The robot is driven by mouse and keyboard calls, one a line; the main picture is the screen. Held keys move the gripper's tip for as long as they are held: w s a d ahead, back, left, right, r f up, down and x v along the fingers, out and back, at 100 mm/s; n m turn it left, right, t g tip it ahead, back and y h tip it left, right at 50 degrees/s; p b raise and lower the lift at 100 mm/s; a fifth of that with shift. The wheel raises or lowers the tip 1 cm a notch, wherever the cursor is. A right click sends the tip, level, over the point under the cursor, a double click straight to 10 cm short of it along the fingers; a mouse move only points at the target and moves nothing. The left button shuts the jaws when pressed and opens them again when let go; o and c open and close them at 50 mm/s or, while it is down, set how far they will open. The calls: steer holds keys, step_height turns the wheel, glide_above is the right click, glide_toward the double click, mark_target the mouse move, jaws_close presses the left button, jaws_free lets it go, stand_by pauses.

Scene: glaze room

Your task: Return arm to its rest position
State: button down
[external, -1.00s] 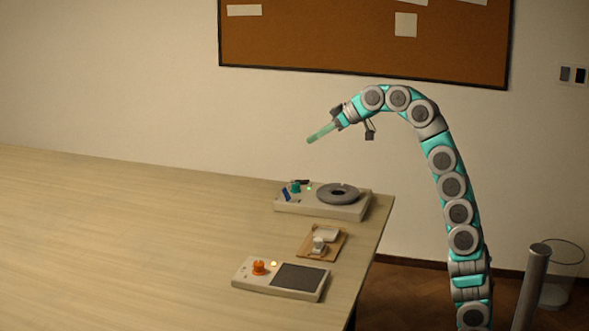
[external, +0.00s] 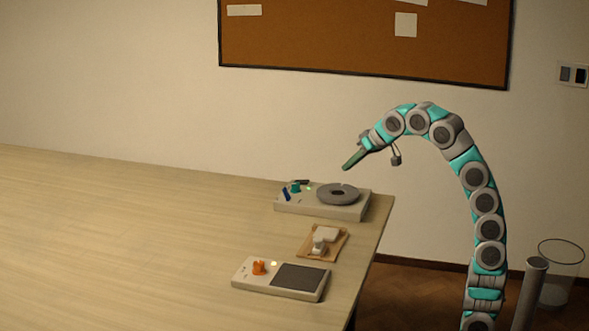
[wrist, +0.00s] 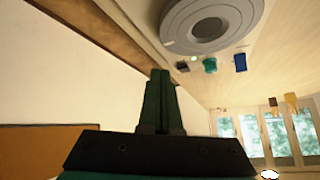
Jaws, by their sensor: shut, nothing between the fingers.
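My arm, teal and grey, arches up at the right of the external view and bends down to the left. My gripper (external: 346,168) is at its end, in the air above the far right part of the table. Its green fingers are together with nothing between them. In the wrist view my gripper (wrist: 161,75) also shows its fingers closed side by side, pointing toward the device with the grey ring. The gripper touches nothing.
A device with a grey ring (external: 338,193) sits at the table's (external: 120,230) far right edge. A brown board with white pieces (external: 306,246) and a device with an orange knob (external: 258,267) lie nearer. A bin (external: 562,262) stands on the floor at right. The table's left is clear.

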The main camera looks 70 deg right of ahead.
steer(key=s+d+f+m+g+h+b, duration=0.25)
steer(key=s+f+m, duration=0.2)
steer(key=s, duration=0.45)
steer(key=s+d+f+m+g+h+b, duration=0.1)
steer(key=s+d+f+m+h+b, duration=0.25)
steer(key=s, duration=0.55)
steer(key=s+a+f+n+g+y+p, duration=0.1)
steer(key=a+f+n+y+p, duration=0.25)
steer(key=a+f, duration=0.45)
steer(key=a+f+n+g+y+p, duration=0.2)
steer(key=a+f+n+p, duration=0.25)
steer(key=f, duration=0.65)
steer(key=s+a+f+n+g+y+p, duration=0.2)
steer(key=s+a+f+n, duration=0.4)
steer(key=s+a+f, duration=0.4)
steer(key=shift+s+f+g+y+p, duration=0.25)
steer(key=shift+f+g+y, duration=0.35)
steer(key=shift+f, duration=0.3)
